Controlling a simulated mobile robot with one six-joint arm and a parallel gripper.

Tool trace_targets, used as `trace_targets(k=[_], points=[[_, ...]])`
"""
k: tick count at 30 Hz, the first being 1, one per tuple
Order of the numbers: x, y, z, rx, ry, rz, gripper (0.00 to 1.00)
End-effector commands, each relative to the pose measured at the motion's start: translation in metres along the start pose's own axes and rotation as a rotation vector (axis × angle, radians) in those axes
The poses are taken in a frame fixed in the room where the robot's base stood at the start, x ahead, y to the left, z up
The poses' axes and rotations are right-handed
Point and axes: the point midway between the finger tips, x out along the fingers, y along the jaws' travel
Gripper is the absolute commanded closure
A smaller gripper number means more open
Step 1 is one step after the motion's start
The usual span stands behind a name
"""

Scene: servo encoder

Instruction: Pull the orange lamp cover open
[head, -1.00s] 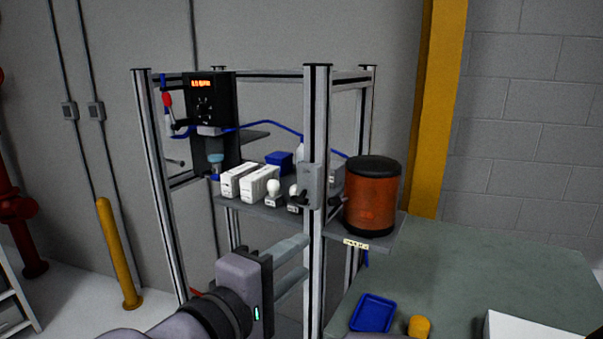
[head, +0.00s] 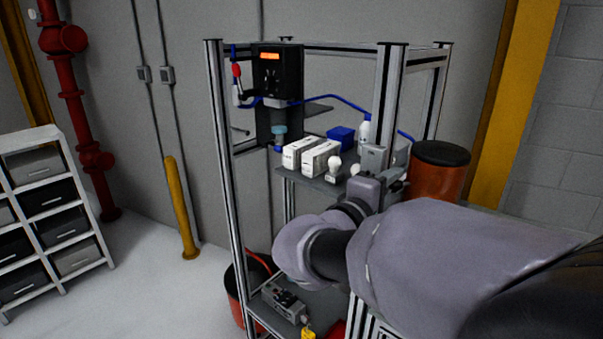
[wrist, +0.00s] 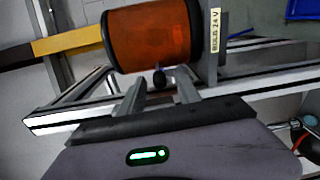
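The orange lamp cover (head: 436,182), a drum with black end rims, stands at the right of the frame's shelf, its lower part hidden by my arm. In the wrist view the cover (wrist: 155,38) lies sideways straight ahead. A small dark knob (wrist: 159,78) sticks out from its side. My gripper (wrist: 159,82) is open, with one finger on each side of the knob and visible gaps between. I cannot tell how deep the knob sits between the fingers. In the head view my gripper (head: 393,187) is just left of the cover and mostly hidden.
A metal frame post (head: 388,95) stands close to my gripper. White boxes (head: 320,157) and a light bulb (head: 334,168) sit on the shelf to its left. A label plate (wrist: 214,45) is beside the cover. A yellow post (head: 181,205) and a drawer rack (head: 55,205) are further left.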

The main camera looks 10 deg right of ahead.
Motion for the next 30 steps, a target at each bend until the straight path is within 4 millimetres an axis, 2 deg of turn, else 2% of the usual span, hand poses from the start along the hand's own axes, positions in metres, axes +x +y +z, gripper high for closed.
trace_targets(k=[7, 13, 30], points=[[0.0008, -0.0002, 0.0000, 0.000, 0.000, 0.000, 0.60], [0.0006, -0.0001, 0.0000, 0.000, 0.000, 0.000, 1.00], [0.0005, -0.0001, 0.0003, 0.000, -0.001, 0.000, 1.00]])
